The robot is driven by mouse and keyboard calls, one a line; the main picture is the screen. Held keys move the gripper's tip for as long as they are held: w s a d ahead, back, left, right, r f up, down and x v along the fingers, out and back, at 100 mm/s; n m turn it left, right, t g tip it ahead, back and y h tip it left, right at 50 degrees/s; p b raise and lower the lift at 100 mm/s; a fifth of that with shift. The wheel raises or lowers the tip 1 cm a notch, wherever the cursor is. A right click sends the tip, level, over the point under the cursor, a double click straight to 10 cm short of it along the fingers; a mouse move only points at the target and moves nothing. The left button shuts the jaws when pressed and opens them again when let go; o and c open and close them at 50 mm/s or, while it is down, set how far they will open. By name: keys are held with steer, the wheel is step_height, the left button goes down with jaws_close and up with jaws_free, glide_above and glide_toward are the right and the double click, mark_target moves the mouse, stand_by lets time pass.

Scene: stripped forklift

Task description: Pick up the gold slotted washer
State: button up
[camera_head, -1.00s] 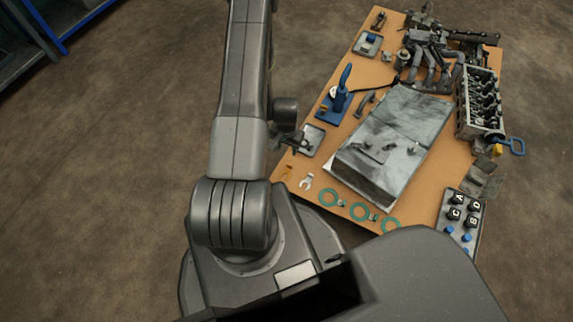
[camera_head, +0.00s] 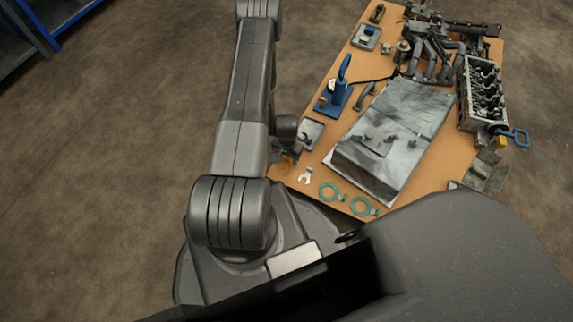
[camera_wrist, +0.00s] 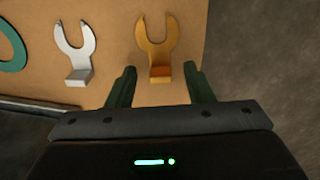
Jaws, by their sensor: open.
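The gold slotted washer (camera_wrist: 156,50) lies on the brown tabletop in the wrist view, near the table's edge. It is fork-shaped, with its slot facing away from my gripper and a bent tab at the near end. My gripper (camera_wrist: 160,75) is open and empty, its two dark green fingers on either side of the tab. I cannot tell the height of the fingers above the table. In the head view the gold washer (camera_head: 287,165) is partly hidden by my gripper (camera_head: 285,155) at the table's left corner.
A similar silver slotted washer (camera_wrist: 75,48) lies to the left, with a green ring (camera_wrist: 9,45) beyond it. The table edge and bare floor (camera_wrist: 265,60) are close on the right. A large grey metal panel (camera_head: 395,130) covers the table's middle.

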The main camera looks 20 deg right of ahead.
jaws_close()
